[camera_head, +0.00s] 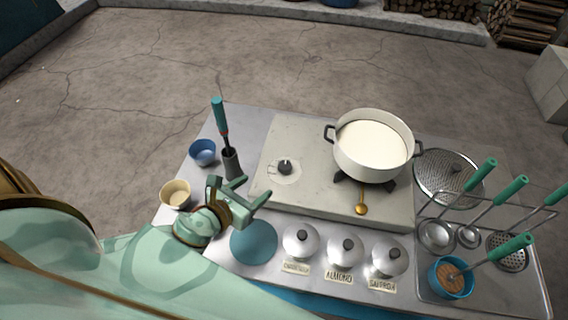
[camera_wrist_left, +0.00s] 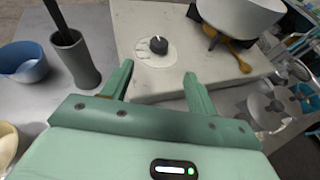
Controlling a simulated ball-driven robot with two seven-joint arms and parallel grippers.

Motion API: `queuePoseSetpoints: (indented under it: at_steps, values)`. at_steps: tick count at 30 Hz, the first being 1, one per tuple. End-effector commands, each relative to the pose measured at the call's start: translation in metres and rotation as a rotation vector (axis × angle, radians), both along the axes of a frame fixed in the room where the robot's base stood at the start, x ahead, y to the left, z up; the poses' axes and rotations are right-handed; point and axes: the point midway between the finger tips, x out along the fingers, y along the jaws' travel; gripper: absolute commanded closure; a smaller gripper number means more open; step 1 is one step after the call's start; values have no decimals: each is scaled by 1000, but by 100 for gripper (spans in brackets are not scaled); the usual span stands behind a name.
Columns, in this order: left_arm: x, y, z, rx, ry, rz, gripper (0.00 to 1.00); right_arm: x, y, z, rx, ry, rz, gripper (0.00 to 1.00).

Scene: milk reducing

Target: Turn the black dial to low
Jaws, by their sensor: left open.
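The black dial (camera_head: 285,167) sits on a round pale plate on the left part of the stove top (camera_head: 300,135). It also shows in the left wrist view (camera_wrist_left: 158,44), ahead of and between my fingers. My left gripper (camera_head: 252,190) is open and empty, to the left and near side of the dial, apart from it. In the left wrist view its two green fingers (camera_wrist_left: 158,80) are spread, with the dial beyond their tips. A white pot (camera_head: 372,146) of milk stands on the burner at the right of the stove. My right gripper is out of view.
A grey holder (camera_head: 231,163) with a teal-handled tool stands just left of the stove, close to my gripper. A blue bowl (camera_head: 203,152) and a cream bowl (camera_head: 175,194) are further left. Lidded jars (camera_head: 346,251) line the front; a golden spoon (camera_head: 361,203) lies by the pot.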

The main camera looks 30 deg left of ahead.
Motion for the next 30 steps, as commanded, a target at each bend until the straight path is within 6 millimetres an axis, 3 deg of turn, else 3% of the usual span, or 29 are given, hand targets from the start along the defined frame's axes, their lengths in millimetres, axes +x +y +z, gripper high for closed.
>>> queuePoseSetpoints:
  at_steps: [3,9,15,21,29,30]
  values:
    - [30,-4,-12,0,-5,1,41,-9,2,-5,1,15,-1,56]
    - [76,-10,-32,0,-3,2,41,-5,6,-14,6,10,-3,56]
    - [109,-15,-47,-1,0,1,41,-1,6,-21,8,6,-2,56]
    - [123,-17,-52,0,0,0,41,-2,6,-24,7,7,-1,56]
    - [124,-17,-52,0,1,0,41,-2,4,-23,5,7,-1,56]
    - [124,-17,-52,0,0,0,50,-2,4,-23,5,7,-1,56]
